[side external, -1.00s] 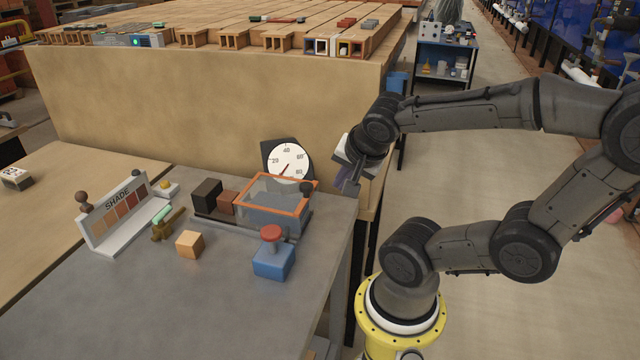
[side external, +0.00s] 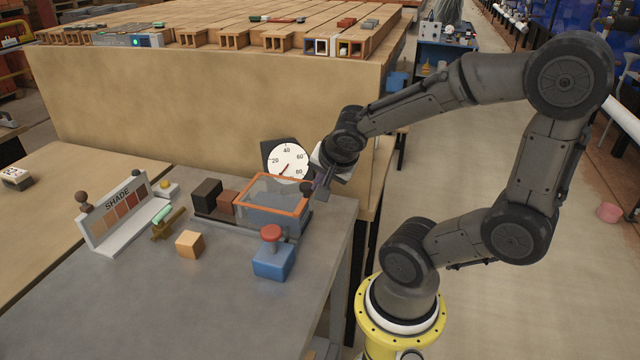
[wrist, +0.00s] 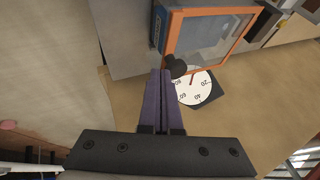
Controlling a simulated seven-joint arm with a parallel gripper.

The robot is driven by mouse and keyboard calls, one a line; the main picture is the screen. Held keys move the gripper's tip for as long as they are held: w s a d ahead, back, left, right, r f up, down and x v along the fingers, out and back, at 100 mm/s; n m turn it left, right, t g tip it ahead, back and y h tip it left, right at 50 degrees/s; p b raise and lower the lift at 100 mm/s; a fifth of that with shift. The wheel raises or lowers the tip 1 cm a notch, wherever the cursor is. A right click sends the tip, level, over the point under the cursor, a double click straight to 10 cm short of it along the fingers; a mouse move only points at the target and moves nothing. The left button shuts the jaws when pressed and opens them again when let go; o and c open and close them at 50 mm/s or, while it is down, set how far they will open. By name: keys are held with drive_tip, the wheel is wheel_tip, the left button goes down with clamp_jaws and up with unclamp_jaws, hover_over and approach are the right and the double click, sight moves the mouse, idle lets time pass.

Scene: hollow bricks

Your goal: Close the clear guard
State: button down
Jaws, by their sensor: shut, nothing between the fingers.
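The clear guard (side external: 262,190) is a see-through panel in an orange frame on a box at the table's back right. It lies across the top of the box, slightly tilted; I cannot tell if it is fully down. A dark round knob (side external: 306,187) sits at its right end. In the wrist view the guard (wrist: 212,38) is at the top and the knob (wrist: 176,66) is just ahead of the fingertips. My gripper (side external: 320,196) is shut and empty, just right of the knob. In the wrist view the gripper (wrist: 162,74) points at the knob; I cannot tell whether they touch.
A dial gauge (side external: 288,160) stands behind the guard. A blue block with a red button (side external: 272,258) is in front. Dark and brown bricks (side external: 207,194) lie left of the guard. An orange cube (side external: 189,244) and a shade board (side external: 120,208) stand further left.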

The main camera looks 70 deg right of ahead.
drive_tip(key=shift+w, duration=0.1)
hover_over(256, 193)
idle(0.4)
idle(0.3)
